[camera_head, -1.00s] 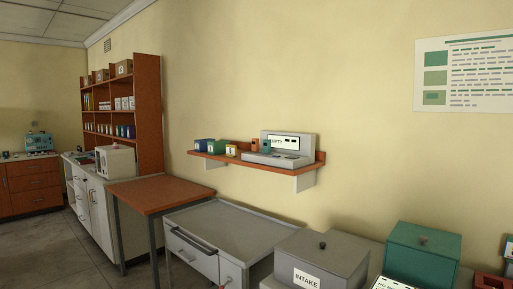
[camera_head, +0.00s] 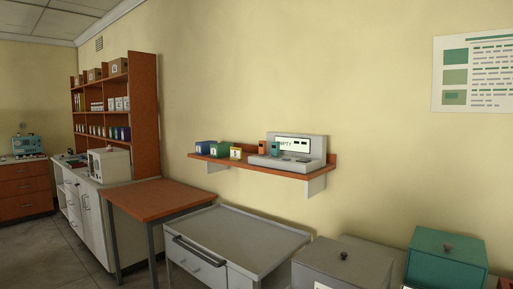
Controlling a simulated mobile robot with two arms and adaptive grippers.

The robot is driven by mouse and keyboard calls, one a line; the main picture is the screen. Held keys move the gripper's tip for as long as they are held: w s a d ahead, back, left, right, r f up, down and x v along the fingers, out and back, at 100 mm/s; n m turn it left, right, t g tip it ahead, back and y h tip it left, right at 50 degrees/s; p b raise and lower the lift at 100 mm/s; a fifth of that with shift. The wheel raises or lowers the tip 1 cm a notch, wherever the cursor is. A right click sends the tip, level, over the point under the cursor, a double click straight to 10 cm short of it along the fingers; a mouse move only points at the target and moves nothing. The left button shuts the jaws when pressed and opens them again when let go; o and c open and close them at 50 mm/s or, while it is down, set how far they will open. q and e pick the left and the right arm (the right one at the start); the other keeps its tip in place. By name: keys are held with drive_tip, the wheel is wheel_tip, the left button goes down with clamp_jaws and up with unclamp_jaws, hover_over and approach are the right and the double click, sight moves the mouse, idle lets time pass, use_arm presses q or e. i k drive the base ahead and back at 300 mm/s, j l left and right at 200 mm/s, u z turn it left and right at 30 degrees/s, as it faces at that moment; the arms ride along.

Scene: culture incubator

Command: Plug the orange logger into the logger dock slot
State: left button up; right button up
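A small orange logger (camera_head: 262,148) stands upright at the left part of a grey dock (camera_head: 315,146) on the wall shelf. A similar teal logger (camera_head: 276,148) stands just to its right. The dock has a raised back with a lit display (camera_head: 293,143) whose text seems to read "EMPTY", and a low base in front with a dark patch on its right part. I cannot tell at this size whether the orange logger sits in a slot or only on the base. Neither of my grippers is in view.
Below stand a grey cart (camera_head: 240,232), an orange-topped table (camera_head: 158,199), a grey lidded box (camera_head: 343,268) and a teal box (camera_head: 446,262). Open floor shows at left.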

sight(262, 144)
drive_tip(key=i+j, duration=0.3)
drive_tip(key=j, duration=0.15)
drive_tip(key=i+j+z, duration=0.1)
drive_tip(key=i+j, duration=0.15)
drive_tip(key=j, duration=0.25)
drive_tip(key=i+j, duration=0.25)
drive_tip(key=j, duration=0.2)
drive_tip(key=i+j+z, duration=0.1)
drive_tip(key=i+j, duration=0.2)
drive_tip(key=j, duration=0.2)
drive_tip(key=i+j, duration=0.2)
drive_tip(key=j, duration=0.3)
drive_tip(key=i+j+z, duration=0.1)
drive_tip(key=i+j, duration=0.15)
drive_tip(key=j, duration=0.25)
drive_tip(key=i+j, duration=0.25)
drive_tip(key=j, duration=0.3)
drive_tip(key=i+j+z, duration=0.1)
drive_tip(key=j, duration=0.4)
drive_tip(key=i, duration=0.1)
